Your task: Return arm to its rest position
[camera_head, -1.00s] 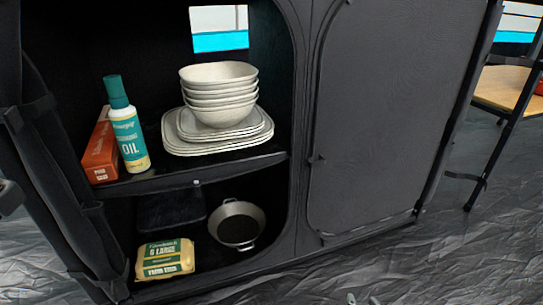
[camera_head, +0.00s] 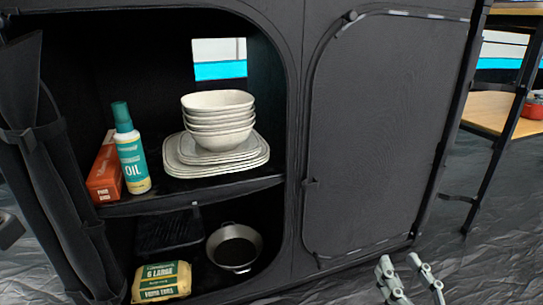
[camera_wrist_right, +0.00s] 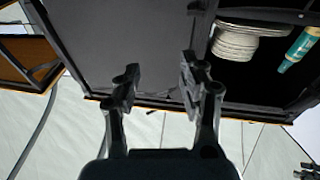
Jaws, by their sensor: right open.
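My right gripper (camera_head: 402,264) is at the bottom of the head view, right of centre, in front of the closed cabinet door. Its two fingers are apart and nothing is between them. In the right wrist view the same gripper (camera_wrist_right: 158,84) is open and empty, with the dark cabinet beyond it. A small grey part (camera_head: 9,229) at the left edge of the head view may belong to my left arm. Small dark parts (camera_wrist_right: 308,171) at the lower right corner of the wrist view may be my left gripper; its jaws cannot be made out.
The black fabric cabinet's closed door (camera_head: 375,130) is at right. Its open side holds stacked bowls (camera_head: 218,120), plates (camera_head: 185,160), an oil bottle (camera_head: 131,155), a red box (camera_head: 104,175), a pan (camera_head: 234,247) and an egg carton (camera_head: 162,281). A wooden table (camera_head: 500,112) stands at far right.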

